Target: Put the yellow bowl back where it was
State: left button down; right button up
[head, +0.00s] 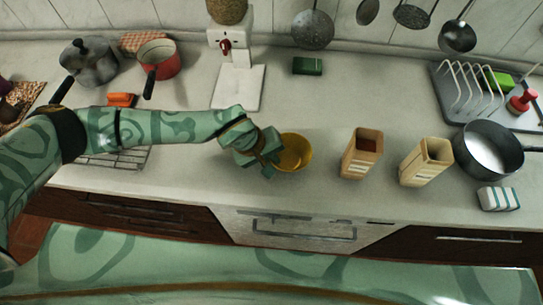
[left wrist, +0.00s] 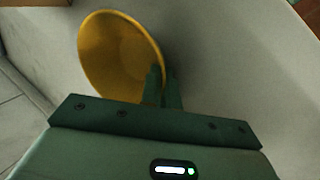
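The yellow bowl (head: 295,152) is at the middle of the counter in the head view, with its open side up. My left gripper (head: 273,157) is at the bowl's left side. In the left wrist view the bowl (left wrist: 115,50) fills the upper left. The two fingers of the left gripper (left wrist: 163,88) are close together there, one inside the bowl and one outside, shut on its rim. I cannot tell whether the bowl touches the counter. My right gripper is not in view.
Two wooden boxes (head: 361,154) (head: 427,162) stand right of the bowl, with a saucepan (head: 489,150) beyond. A white stand (head: 238,85) is behind the gripper. A wire rack (head: 118,158) lies left, under my arm. A green block (head: 307,66) lies at the back; counter before it is clear.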

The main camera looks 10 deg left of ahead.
pick_arm(q)
jog(key=shift+f, duration=0.15)
jog(key=c, duration=1.6)
grip_release()
jog(key=shift+c, duration=0.2)
jog(key=shift+a+r, duration=0.15)
jog(key=shift+r, duration=0.4)
jog(key=p+v, duration=0.1)
jog(key=v, duration=1)
jog(key=shift+p, duration=0.4)
